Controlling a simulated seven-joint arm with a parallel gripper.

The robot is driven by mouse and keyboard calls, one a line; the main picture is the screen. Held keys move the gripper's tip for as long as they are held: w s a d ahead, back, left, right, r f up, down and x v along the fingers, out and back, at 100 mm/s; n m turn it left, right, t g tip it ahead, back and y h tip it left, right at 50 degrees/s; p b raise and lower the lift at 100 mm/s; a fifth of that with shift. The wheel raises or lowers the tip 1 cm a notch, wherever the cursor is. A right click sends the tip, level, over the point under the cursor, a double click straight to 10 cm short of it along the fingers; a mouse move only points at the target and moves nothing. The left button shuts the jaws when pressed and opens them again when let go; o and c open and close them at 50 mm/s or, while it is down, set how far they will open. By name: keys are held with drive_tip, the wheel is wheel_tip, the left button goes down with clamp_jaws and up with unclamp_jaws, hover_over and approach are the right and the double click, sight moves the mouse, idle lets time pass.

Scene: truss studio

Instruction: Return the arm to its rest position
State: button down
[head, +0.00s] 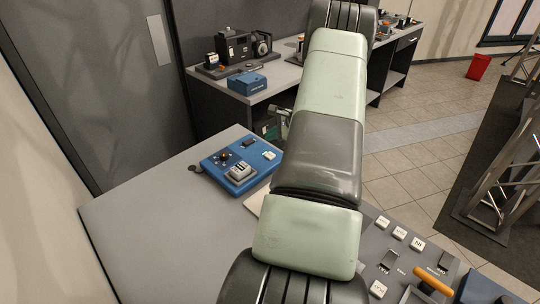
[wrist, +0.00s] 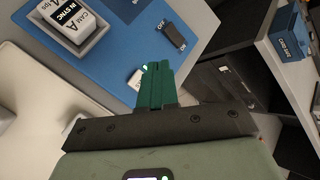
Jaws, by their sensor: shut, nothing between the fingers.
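My arm reaches across the head view over the grey table (head: 135,225). My gripper (wrist: 156,68) shows in the wrist view as two green fingers pressed together, with nothing between them. In the head view only a small green part of the gripper (head: 277,124) shows left of the arm; its fingertips are mostly hidden. In the wrist view the fingers are in front of the edge of a blue panel (wrist: 110,50). I cannot tell the gap between them.
The blue panel (head: 212,164) carries a grey device (head: 240,172). A grey panel with white labelled blocks (head: 400,234) and an orange handle (head: 434,281) is at the lower right. A bench behind holds a blue box (head: 246,83). A red bin (head: 478,67) and metal truss stand right.

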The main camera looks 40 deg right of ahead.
idle(0.6)
drive_tip(key=w+a+r+n+g+y, duration=0.1)
drive_tip(key=w+a+r+n, duration=0.3)
drive_tip(key=a+r, duration=0.6)
drive_tip(key=w+a+r+n, duration=0.3)
drive_tip(key=w+a+r, duration=0.2)
drive_tip(key=a+r, duration=0.55)
drive_tip(key=s+a+r+n, duration=0.2)
drive_tip(key=a+r+n, duration=0.1)
drive_tip(key=a+r, duration=0.55)
drive_tip(key=s+a+r+n, duration=0.3)
drive_tip(key=a+r, duration=0.5)
drive_tip(key=a, duration=0.1)
drive_tip(key=s+a+r+n+y, duration=0.1)
drive_tip(key=s+a+r+n, duration=0.2)
drive_tip(key=s+a+r, duration=0.35)
drive_tip(key=s+a+r+n, duration=0.4)
drive_tip(key=s+a, duration=0.4)
drive_tip(key=s, duration=0.2)
drive_tip(key=s+d+f+n+g+h, duration=0.1)
drive_tip(key=s+d+f+n+h, duration=0.1)
drive_tip(key=s+d+f, duration=0.2)
drive_tip(key=s+d+f+n+g+h, duration=0.1)
drive_tip(key=s+d+f, duration=0.4)
drive_tip(key=f, duration=0.5)
drive_tip(key=shift+s+n+h, duration=0.5)
drive_tip(key=shift+s+n, duration=0.5)
drive_tip(key=shift+s, duration=0.2)
